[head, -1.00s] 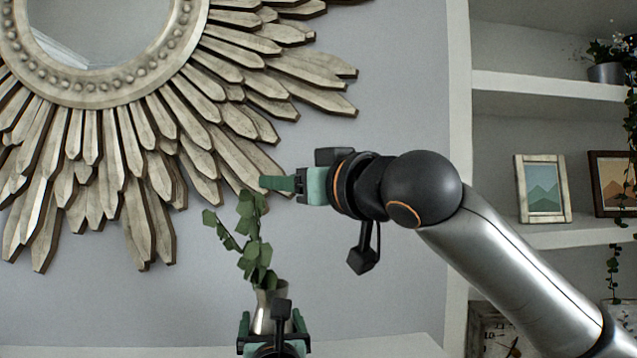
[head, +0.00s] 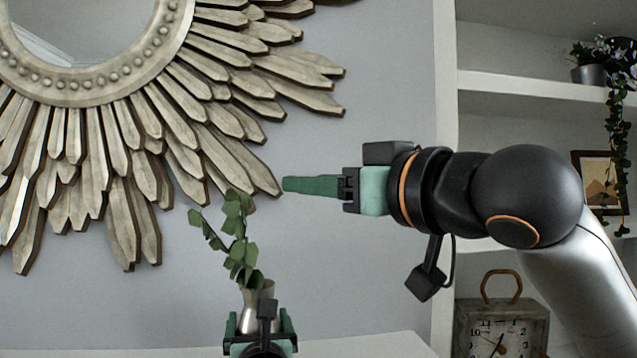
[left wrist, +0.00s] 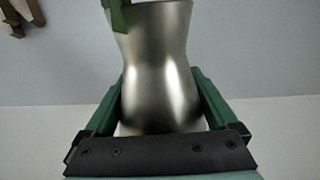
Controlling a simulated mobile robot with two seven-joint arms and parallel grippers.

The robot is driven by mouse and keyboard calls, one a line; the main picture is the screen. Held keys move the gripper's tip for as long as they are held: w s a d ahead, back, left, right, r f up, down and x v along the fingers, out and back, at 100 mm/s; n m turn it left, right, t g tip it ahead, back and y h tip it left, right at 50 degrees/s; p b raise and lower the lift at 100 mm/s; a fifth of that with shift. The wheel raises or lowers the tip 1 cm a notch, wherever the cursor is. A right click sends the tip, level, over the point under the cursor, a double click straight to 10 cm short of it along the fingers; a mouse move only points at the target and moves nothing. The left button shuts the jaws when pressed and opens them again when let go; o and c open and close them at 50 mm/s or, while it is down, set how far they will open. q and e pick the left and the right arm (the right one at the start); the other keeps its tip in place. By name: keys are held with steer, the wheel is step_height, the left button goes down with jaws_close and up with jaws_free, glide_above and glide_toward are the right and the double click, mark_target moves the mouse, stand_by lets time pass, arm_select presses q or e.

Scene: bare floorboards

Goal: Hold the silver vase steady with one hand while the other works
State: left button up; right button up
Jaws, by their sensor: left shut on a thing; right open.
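The silver vase (head: 254,309) stands at the bottom of the head view with a green leafy sprig (head: 238,240) rising from it. In the left wrist view the vase (left wrist: 158,70) fills the middle, upright, between the green fingers. My left gripper (head: 261,322) is shut on the vase, one finger on each side of its body. The vase's base is hidden behind the gripper. My right gripper (head: 312,185) is above and right of the sprig, pointing left, and holds nothing that I can see. Its fingers overlap edge-on in the head view.
A sunburst mirror (head: 90,85) hangs on the grey wall behind. White shelves (head: 535,92) at right hold a potted trailing plant (head: 590,72), a framed picture (head: 603,182) and a clock (head: 500,325). A white surface (head: 370,347) runs along the bottom.

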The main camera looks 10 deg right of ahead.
stand_by(0.3)
arm_select(q)
steer(key=o, duration=1.6)
steer(key=shift+c, duration=0.2)
